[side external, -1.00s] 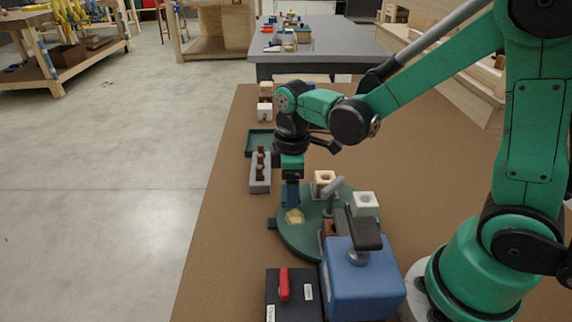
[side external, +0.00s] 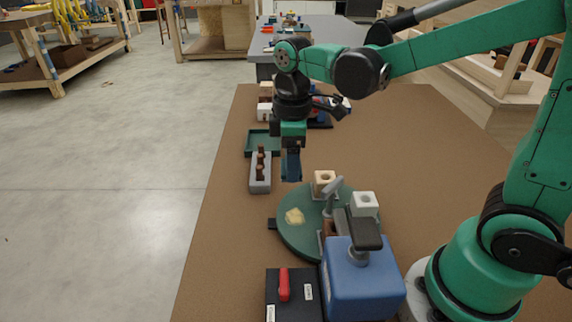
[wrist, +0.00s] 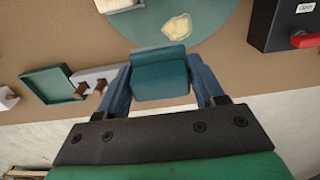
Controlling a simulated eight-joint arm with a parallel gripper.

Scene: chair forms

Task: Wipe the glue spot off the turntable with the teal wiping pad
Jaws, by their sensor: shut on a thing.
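The teal wiping pad (wrist: 160,82) is held between the two blue fingers of my gripper (wrist: 162,70) in the wrist view. In the side view my gripper (side external: 291,166) points down, raised above the turntable's far left edge; the pad is hard to make out there. The turntable (side external: 295,242) is a dark green disc. The glue spot (side external: 294,216) is a pale yellow patch on its left part. In the wrist view the glue spot (wrist: 177,27) lies just beyond the pad, apart from it, on the turntable (wrist: 222,14).
On the turntable stand a wooden block (side external: 324,182), a white block (side external: 364,204) and a grey lever clamp (side external: 332,196). A blue box (side external: 362,285) and a black switch box (side external: 310,285) stand in front. A grey peg rack (side external: 260,184) and green tray (side external: 258,140) are at the left.

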